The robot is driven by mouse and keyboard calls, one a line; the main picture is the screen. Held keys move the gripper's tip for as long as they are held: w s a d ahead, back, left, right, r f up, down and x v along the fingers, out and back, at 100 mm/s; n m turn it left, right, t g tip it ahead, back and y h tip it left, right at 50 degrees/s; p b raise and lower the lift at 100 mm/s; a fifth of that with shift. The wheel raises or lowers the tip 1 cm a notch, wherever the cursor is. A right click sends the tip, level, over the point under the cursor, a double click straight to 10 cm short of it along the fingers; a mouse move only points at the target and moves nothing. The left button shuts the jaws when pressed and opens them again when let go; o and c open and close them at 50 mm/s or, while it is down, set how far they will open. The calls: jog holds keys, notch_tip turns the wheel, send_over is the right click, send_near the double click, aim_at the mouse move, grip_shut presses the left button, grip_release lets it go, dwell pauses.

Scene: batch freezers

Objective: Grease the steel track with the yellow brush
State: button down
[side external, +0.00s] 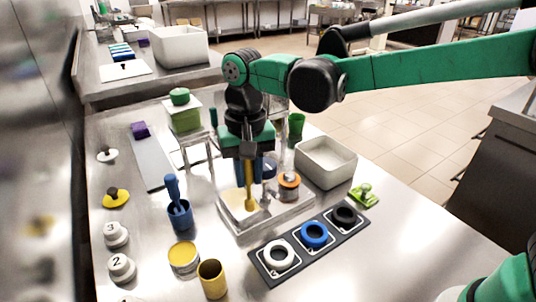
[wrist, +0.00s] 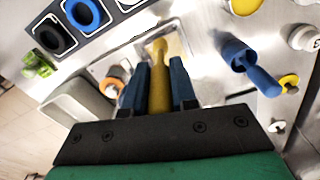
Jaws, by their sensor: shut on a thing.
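My gripper (side external: 250,170) points down over the steel track and is shut on the yellow brush (side external: 250,195). The brush is roughly upright, its lower end over a pale yellowish patch at the left of the track; I cannot tell whether it touches. The steel track (side external: 250,228) is a low metal block mid-table. An orange-topped round part (side external: 289,180) stands at its right. In the wrist view the yellow brush (wrist: 159,90) runs between the two dark-blue fingers (wrist: 158,78), and the far end of the brush meets the pale patch.
An empty yellow cup (side external: 212,280) and a blue cup with a blue brush (side external: 179,212) stand left of the track. A black panel with white, blue and black rings (side external: 313,235) lies in front. A white bin (side external: 326,162) is behind right. The front right table is clear.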

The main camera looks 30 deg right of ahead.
jog(key=shift+f, duration=0.85)
jog(key=shift+w+r, duration=0.1)
jog(key=shift+w, duration=3.95)
jog(key=shift+s, duration=3.9)
jog(key=shift+s+r, duration=0.1)
jog(key=shift+s, duration=0.1)
jog(key=shift+r, duration=4)
